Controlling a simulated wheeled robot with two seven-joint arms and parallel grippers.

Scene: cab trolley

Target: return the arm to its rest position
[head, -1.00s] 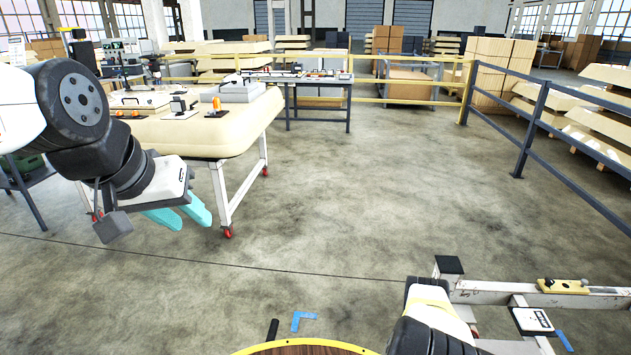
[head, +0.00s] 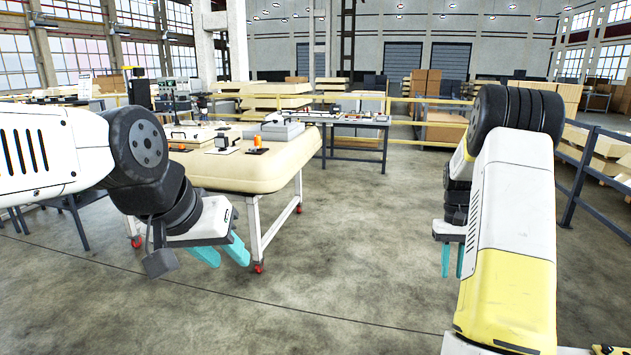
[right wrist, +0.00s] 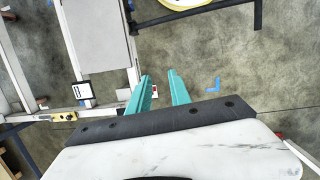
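My right arm (head: 512,210) is raised at the right of the head view, bent, with its forearm upright in front of the fence. My right gripper (head: 453,272) points down over the floor. Its teal fingers stand apart with nothing between them in the right wrist view (right wrist: 158,76). My left arm (head: 60,155) comes in from the left. My left gripper (head: 223,254) hangs in front of the near corner of the cream-topped table (head: 240,172); its teal fingers are apart and no object shows between them.
The right wrist view shows a white trolley frame (right wrist: 78,50) with a grey panel (right wrist: 100,32), and a blue corner mark (right wrist: 213,85) on the floor. A workbench (head: 350,122) stands behind the table. A dark railing (head: 600,180) runs along the right. The middle floor is clear.

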